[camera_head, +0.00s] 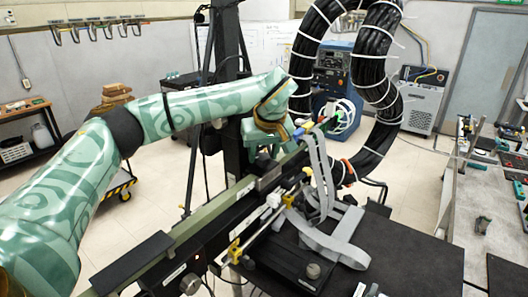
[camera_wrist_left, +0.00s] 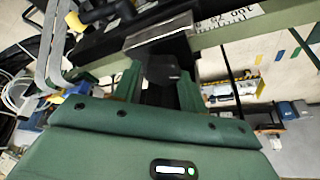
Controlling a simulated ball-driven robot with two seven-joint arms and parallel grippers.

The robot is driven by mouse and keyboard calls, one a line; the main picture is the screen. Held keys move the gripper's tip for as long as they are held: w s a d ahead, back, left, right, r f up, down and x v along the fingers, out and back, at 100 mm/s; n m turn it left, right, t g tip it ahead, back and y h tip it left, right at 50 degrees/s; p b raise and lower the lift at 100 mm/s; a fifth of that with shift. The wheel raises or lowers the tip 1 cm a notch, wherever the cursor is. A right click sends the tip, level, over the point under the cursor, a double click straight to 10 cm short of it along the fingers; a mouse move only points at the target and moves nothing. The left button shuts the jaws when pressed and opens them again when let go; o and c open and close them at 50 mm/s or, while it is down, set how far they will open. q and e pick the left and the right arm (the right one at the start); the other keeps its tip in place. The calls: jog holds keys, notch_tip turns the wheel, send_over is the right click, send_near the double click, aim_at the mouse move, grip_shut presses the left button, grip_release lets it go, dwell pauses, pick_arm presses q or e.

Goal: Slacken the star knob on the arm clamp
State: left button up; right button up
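The arm clamp (camera_head: 269,179) sits on the long dark rail in the head view. In the left wrist view, a dark knob (camera_wrist_left: 162,70), apparently the star knob, stands below the clamp's grey plate (camera_wrist_left: 158,30). My left gripper (camera_head: 262,148) is at the clamp, its fingertips mostly hidden by the rail and my wrist in the head view. In the wrist view the green fingers (camera_wrist_left: 158,82) stand apart, one on each side of the knob. I cannot tell whether they touch it. My right gripper is not in view.
Grey straps (camera_head: 322,165) hang over the rail just right of the clamp. A thick black cable loop (camera_head: 375,60) rises behind. A black table (camera_head: 410,250) stands at front right, and a long workbench (camera_head: 485,200) with tools is farther right.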

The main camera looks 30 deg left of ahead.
pick_arm(q)
jog(key=shift+s+r, duration=0.1)
jog(key=c, duration=0.4)
jog(key=shift+a, duration=0.1)
jog(key=n, duration=0.3)
jog(key=shift+r+g+y, duration=0.1)
jog(key=shift+g+y, duration=0.2)
jog(key=shift+g, duration=0.1)
jog(key=n, duration=0.2)
jog(key=n+g, duration=0.1)
jog(key=shift+w+n+y, duration=0.25)
jog(key=shift+n+y, duration=0.05)
jog(key=n+g, duration=0.1)
jog(key=n, duration=0.1)
jog(key=n+g, duration=0.1)
jog(key=n, duration=0.1)
jog(key=shift+w+n, duration=0.2)
jog(key=shift+n, duration=0.1)
jog(key=n+g+h, duration=0.1)
jog(key=n, duration=0.3)
jog(key=shift+w, duration=0.1)
jog(key=shift+n+g, duration=0.3)
